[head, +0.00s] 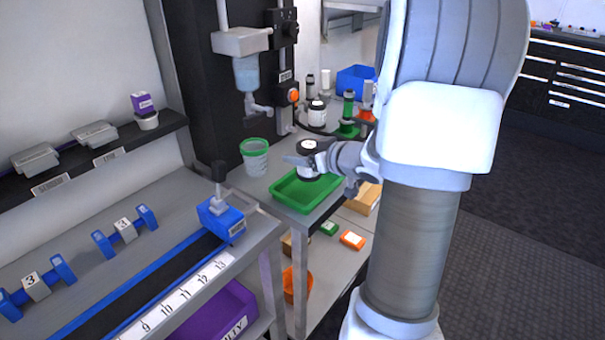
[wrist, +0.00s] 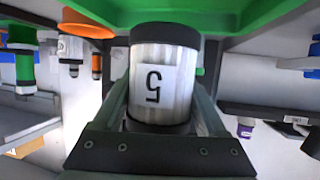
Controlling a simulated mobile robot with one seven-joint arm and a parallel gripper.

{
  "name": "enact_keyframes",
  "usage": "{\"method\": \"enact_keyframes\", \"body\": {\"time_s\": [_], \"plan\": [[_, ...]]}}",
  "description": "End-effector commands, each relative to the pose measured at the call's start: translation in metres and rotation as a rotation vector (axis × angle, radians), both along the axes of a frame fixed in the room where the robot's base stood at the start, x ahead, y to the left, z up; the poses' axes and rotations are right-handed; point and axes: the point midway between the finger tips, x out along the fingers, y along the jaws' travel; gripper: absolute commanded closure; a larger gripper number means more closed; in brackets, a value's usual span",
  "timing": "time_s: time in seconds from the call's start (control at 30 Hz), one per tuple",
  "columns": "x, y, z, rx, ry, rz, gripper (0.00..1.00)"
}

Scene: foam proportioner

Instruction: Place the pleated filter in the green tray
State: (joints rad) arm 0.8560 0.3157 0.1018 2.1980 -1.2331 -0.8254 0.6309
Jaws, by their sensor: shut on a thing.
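The pleated filter (head: 307,161) is a white, ribbed cylinder with black end caps, upright over the green tray (head: 289,204) in the head view. My gripper (head: 322,159) comes in from the right and is shut around it. In the wrist view the filter (wrist: 163,75) carries a label with a 5, upside down, and sits between the two fingers (wrist: 163,105). The green tray (wrist: 238,14) fills the top of that view, close to the filter's far cap. I cannot tell whether the filter touches the tray floor.
A green-rimmed cup (head: 255,160) stands left of the tray. Behind are a similar black-capped cylinder (head: 317,114), a green-based fitting (head: 348,112) and a blue bin (head: 356,80). A blue clamp block (head: 222,218) on the rail bench is at the front left.

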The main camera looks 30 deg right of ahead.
Motion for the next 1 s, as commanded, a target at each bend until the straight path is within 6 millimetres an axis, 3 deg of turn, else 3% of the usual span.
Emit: {"method": "enact_keyframes", "body": {"time_s": [0.3, 0.7, 0.73, 0.87, 1.0], "plan": [[0.000, 0.001, -0.040, 0.001, 0.001, 0.001, 0.95], [0.000, 0.001, -0.043, 0.000, 0.000, 0.000, 0.95], [0.000, 0.001, -0.044, 0.000, 0.000, 0.000, 0.24], [0.000, 0.001, -0.043, 0.000, 0.000, 0.000, 0.00], [0.000, 0.001, -0.043, -0.001, 0.000, 0.000, 0.00]]}}
